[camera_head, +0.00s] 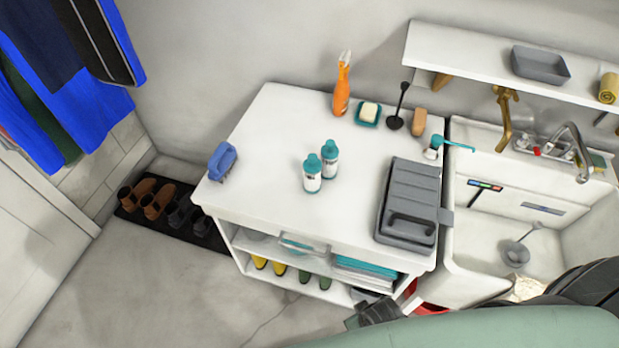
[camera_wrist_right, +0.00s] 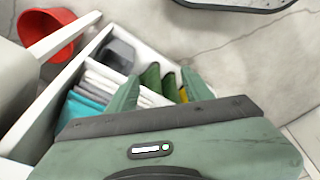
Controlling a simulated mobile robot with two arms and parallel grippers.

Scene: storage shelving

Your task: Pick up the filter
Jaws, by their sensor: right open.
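I cannot tell for sure which thing is the filter. A dark grey ribbed case (camera_head: 410,198) with a handle lies on the white counter's right end in the head view. A small grey block-like thing (camera_wrist_right: 118,55) sits at the end of the lower shelf in the right wrist view. My right gripper (camera_wrist_right: 160,92) is open and empty, its two green fingers pointing at the shelf with folded cloths (camera_wrist_right: 102,85) and green and yellow boots between and beyond them. My left gripper is not in view.
The white counter (camera_head: 270,150) holds two teal-capped bottles (camera_head: 321,166), an orange spray bottle (camera_head: 342,88), a blue brush (camera_head: 222,160) and a soap dish (camera_head: 368,114). A sink (camera_head: 490,220) stands right of it. A red bucket (camera_wrist_right: 45,32) is near the shelf.

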